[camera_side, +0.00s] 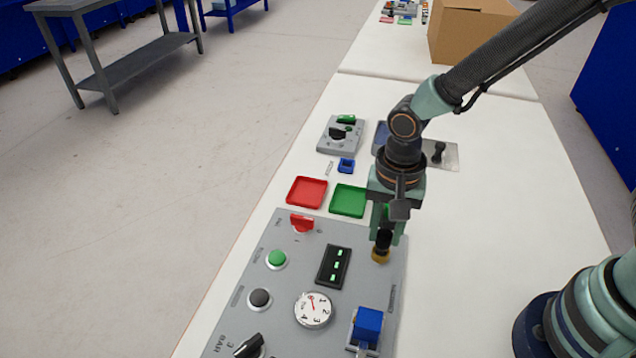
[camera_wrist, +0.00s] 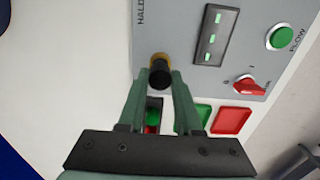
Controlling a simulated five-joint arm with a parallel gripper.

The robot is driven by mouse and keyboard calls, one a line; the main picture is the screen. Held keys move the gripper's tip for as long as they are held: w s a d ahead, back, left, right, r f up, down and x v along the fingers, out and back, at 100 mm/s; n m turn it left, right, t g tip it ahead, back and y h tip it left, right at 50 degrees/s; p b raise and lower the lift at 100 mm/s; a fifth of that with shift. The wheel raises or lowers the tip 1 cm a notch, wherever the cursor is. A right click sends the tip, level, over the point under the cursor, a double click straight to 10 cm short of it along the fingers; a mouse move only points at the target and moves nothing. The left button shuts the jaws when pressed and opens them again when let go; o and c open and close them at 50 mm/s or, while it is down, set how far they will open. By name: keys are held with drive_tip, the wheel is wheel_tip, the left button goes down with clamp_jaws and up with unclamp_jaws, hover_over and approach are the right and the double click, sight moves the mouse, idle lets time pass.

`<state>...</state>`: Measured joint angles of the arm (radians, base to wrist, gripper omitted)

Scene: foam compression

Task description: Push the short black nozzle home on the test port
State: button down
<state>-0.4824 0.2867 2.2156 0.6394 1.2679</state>
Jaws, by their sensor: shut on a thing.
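The short black nozzle (camera_side: 383,243) is held upright between the fingertips of my gripper (camera_side: 386,232). My gripper is shut on it. Directly below is the brass-coloured test port (camera_side: 380,257) near the far right corner of the grey panel. The nozzle's lower end meets or nearly meets the port; I cannot tell how far it is seated. In the wrist view the black nozzle (camera_wrist: 160,78) shows between the fingertips, with the brass rim of the port (camera_wrist: 159,59) just beyond it. The fingers hide part of the nozzle.
The grey panel (camera_side: 283,262) carries a green button (camera_side: 277,259), a red switch (camera_side: 302,223), a dial gauge (camera_side: 313,309) and a blue block (camera_side: 368,325). Red (camera_side: 307,192) and green (camera_side: 348,201) trays lie beyond it. White table (camera_side: 480,250) is clear at right.

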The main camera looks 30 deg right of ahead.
sight(386, 232)
drive_tip(key=shift+f, duration=0.95)
idle(0.6)
drive_tip(key=c, duration=0.5)
unclamp_jaws()
wheel_tip(386, 232, up, 11)
drive_tip(key=d+r+n+t, duration=0.2)
drive_tip(key=d+r+n, duration=0.1)
drive_tip(key=d, duration=0.2)
drive_tip(key=d+r+n+t, duration=0.1)
drive_tip(key=d+r+n, duration=0.2)
drive_tip(key=d, duration=0.2)
drive_tip(key=s+d+r+n+t, duration=0.1)
drive_tip(key=d+r+n+t, duration=0.1)
drive_tip(key=d, duration=0.3)
drive_tip(key=shift+s+d+r+n+t, duration=0.15)
drive_tip(key=shift+d+r+n, duration=0.1)
drive_tip(key=shift+r, duration=0.2)
drive_tip(key=shift+w+d+r+n+t, duration=0.15)
drive_tip(key=shift+r+n, duration=0.1)
drive_tip(key=shift+r, duration=0.15)
